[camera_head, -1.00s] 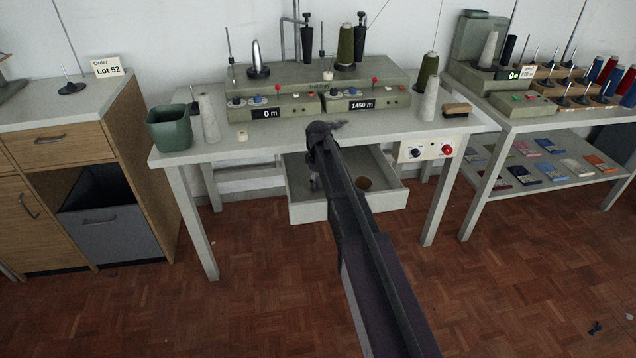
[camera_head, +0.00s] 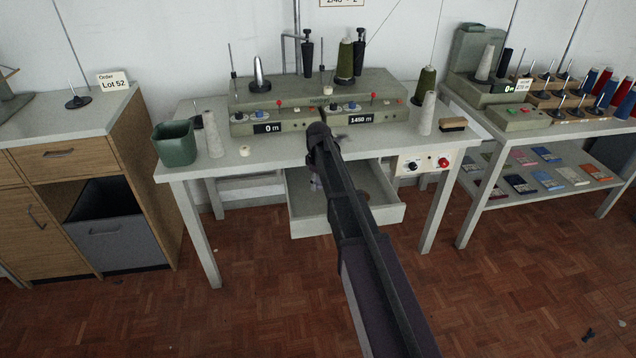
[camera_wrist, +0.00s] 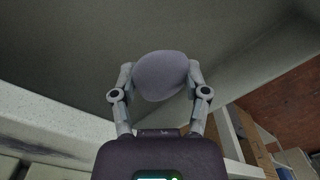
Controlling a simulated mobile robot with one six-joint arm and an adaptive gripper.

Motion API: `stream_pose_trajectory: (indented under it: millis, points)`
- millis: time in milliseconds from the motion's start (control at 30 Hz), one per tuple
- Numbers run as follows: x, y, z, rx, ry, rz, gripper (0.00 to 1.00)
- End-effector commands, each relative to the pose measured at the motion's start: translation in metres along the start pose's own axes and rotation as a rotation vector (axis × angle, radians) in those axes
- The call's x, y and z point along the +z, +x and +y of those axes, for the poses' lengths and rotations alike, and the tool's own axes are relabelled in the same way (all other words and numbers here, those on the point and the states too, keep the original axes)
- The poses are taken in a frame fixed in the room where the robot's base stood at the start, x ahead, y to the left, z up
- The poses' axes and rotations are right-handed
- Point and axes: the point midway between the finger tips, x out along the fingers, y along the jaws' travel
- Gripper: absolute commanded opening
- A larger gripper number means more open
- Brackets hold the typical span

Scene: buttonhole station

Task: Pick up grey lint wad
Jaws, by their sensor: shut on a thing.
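The grey lint wad (camera_wrist: 162,76) is a rounded, smooth grey lump in the wrist view. My gripper (camera_wrist: 161,84) is shut on it, with one finger on each side. In the head view my gripper (camera_head: 316,184) hangs over the open drawer (camera_head: 308,224) below the table front. The wad cannot be made out there; my own arm covers much of that area.
The worktable (camera_head: 290,160) carries a winder (camera_head: 315,100), thread cones, a green bin (camera_head: 175,143) and a brush (camera_head: 453,124). A wooden cabinet (camera_head: 140,150) with a dark pull-out bin (camera_head: 112,235) stands left. A spool table (camera_head: 480,190) stands right. The front floor is mostly clear.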

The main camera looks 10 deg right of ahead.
Motion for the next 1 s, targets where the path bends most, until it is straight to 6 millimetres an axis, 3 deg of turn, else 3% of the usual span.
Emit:
stream_pose_trajectory:
  millis: [100,400,1000]
  points:
    - [0.0,-0.018,0.0,0.0,0.0,0.0,0.45]
    - [0.0,-0.036,0.0,0.0,0.0,0.0,0.45]
    - [0.0,-0.041,0.0,0.0,0.0,0.0,0.45]
